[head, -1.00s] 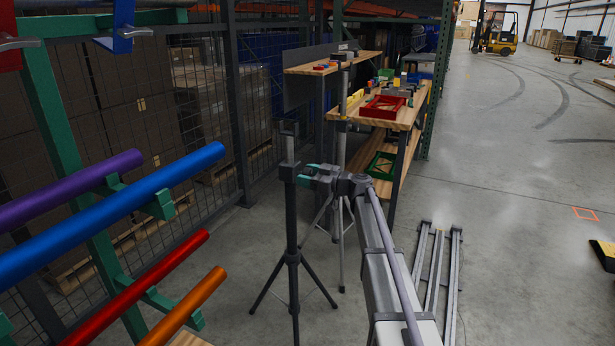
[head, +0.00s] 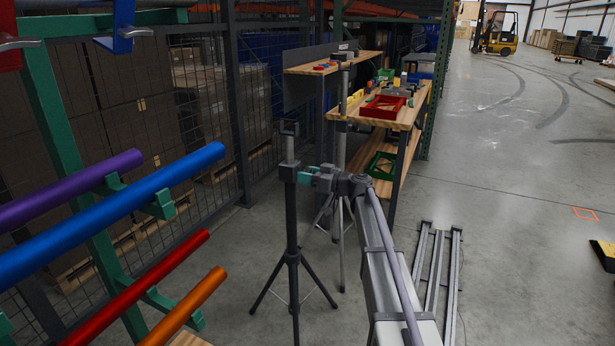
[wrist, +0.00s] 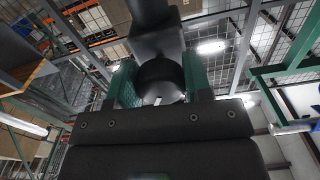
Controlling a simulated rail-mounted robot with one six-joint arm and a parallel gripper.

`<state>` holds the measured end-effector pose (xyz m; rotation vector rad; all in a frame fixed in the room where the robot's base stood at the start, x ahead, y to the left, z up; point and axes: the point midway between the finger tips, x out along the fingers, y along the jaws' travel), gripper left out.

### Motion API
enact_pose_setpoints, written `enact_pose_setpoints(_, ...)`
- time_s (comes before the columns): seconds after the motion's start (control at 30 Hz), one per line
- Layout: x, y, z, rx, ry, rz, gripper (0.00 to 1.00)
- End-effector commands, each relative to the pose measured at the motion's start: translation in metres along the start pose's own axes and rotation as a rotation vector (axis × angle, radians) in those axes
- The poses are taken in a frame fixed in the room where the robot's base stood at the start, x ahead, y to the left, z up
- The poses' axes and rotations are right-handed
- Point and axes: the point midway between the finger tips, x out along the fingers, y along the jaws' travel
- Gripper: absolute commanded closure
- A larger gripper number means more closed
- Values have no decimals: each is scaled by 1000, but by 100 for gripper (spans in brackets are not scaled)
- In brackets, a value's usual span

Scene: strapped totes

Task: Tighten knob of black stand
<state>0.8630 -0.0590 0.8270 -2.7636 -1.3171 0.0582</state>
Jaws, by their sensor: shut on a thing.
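The black stand (head: 291,220) stands upright on its spread tripod legs in the middle of the head view, with a grey upper tube and a small dark top. My gripper (head: 304,176) reaches its collar from the right, just below the grey tube. In the wrist view, the round black knob (wrist: 160,78) sits between the two green fingers of my gripper (wrist: 161,85), which are shut on it. The dark stand body (wrist: 157,25) rises behind the knob. In the head view the knob is hidden by the fingers.
A second, grey stand (head: 341,215) stands close behind. A wooden workbench (head: 404,120) with a red tray (head: 383,107) is beyond it. A rack with coloured tubes (head: 130,205) is on the left. Floor rails (head: 435,265) lie at right; open floor extends beyond.

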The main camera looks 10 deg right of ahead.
Motion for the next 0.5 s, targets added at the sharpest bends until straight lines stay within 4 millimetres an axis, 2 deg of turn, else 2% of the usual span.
enact_pose_setpoints(0.5, 0, -2, 0, 479, -1, 0, 78)
